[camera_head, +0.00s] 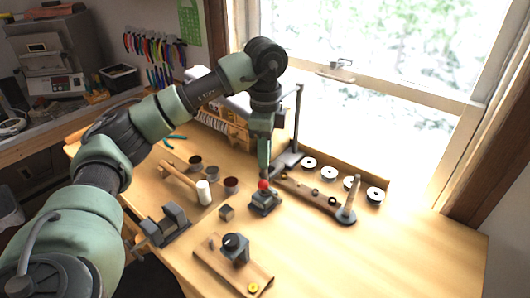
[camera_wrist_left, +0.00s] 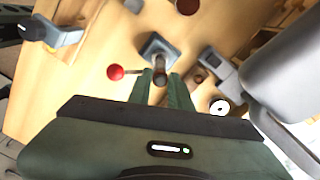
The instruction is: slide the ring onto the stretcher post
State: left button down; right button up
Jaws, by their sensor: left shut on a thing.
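The stretcher post (camera_head: 351,194) is a tapered, light wooden post standing upright on a round grey base, right of centre in the head view. My left gripper (camera_head: 265,177) points down to the left of the post, well apart from it, over a small grey block with a red ball-ended lever (camera_head: 264,185). In the left wrist view my gripper (camera_wrist_left: 160,82) is shut on a small brownish thing (camera_wrist_left: 160,80), probably the ring; its shape is mostly hidden between the fingertips. The post is not clear in the wrist view. My right gripper is not in view.
A wooden strip (camera_head: 298,190) with small round items lies between gripper and post. Several white-topped spools (camera_head: 309,163) stand behind it. A dark upright stand (camera_head: 298,120) rises nearby. A mallet (camera_head: 204,192), cups (camera_head: 231,184) and a wooden board (camera_head: 215,268) lie left. The right tabletop is clear.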

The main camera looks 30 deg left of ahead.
pick_arm(q)
jog(key=c, duration=1.2)
grip_release()
jog(key=shift+r, duration=0.35)
notch_tip(320, 180, up, 7)
jog(key=shift+r, duration=0.1)
